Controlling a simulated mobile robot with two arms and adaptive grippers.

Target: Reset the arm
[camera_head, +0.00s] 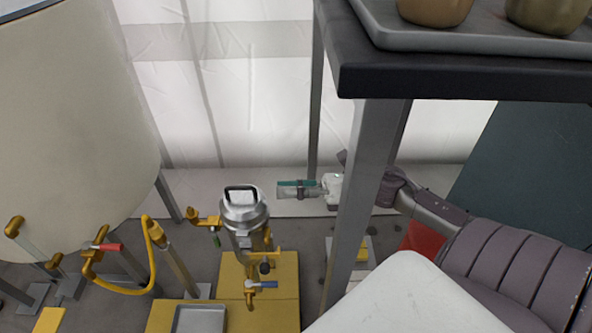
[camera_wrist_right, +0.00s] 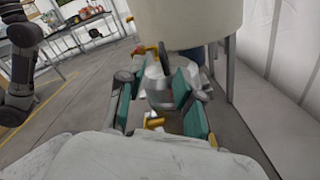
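My right gripper (camera_head: 284,189) is at the middle of the head view, with its fingers pointing left. Its arm comes in from the right and passes behind a grey table leg (camera_head: 362,180). In the right wrist view the two teal-padded fingers (camera_wrist_right: 158,106) stand apart with a gap between them. I see nothing held. Beyond the gap is a silvery metal vessel (camera_wrist_right: 157,76), which shows in the head view (camera_head: 243,212) to the left of the gripper and apart from it. My left gripper does not show.
A dark table (camera_head: 460,82) bearing a grey tray (camera_head: 440,42) with round pots overhangs the right arm. A large cream tank (camera_head: 70,120) on legs stands at left. Yellow pipes and valves (camera_head: 150,260) rise near a yellow base (camera_head: 285,285). White tent wall (camera_head: 250,90) is behind.

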